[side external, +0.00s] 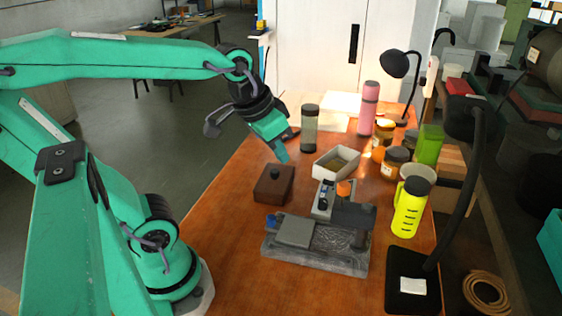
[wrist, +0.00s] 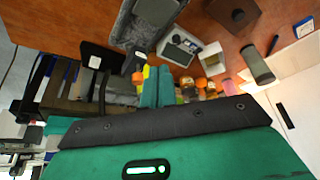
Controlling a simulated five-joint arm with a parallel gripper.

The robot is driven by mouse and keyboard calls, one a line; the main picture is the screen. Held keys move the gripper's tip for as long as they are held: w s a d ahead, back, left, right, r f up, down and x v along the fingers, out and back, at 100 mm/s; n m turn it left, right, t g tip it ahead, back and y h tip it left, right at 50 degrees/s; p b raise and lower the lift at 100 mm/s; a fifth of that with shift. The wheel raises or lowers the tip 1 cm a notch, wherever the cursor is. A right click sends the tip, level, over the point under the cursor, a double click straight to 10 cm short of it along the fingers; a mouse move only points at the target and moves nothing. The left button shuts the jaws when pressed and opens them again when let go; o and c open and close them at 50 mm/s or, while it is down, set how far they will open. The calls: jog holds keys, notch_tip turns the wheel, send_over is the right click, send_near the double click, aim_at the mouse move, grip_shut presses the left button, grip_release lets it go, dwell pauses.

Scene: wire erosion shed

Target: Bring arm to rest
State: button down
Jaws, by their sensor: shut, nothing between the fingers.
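My gripper (side external: 284,155) is shut and empty. In the side external view it hangs in the air above the wooden table (side external: 225,215), tilted downward, above and behind a dark brown box with a knob lid (side external: 273,185). In the wrist view the shut fingers (wrist: 157,86) show in the middle, with the table (wrist: 215,40) beyond them. The fingers appear to touch nothing.
A grey machine (side external: 315,245) stands at the table's front. Black lamps (side external: 465,190) rise at the right. The table's left part is bare.

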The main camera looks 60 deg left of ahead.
jog(key=shift+t, duration=0.4)
jog(key=shift+s+d+f, duration=0.15)
jog(key=shift+s+f, duration=0.05)
jog(key=shift+s, duration=0.45)
jog(key=shift+s+d+f, duration=0.15)
jog(key=shift+s+f, duration=0.05)
jog(key=shift+s, duration=0.45)
jog(key=shift+s+d+f, duration=0.15)
jog(key=shift+s+f, duration=0.05)
jog(key=shift+s, duration=0.45)
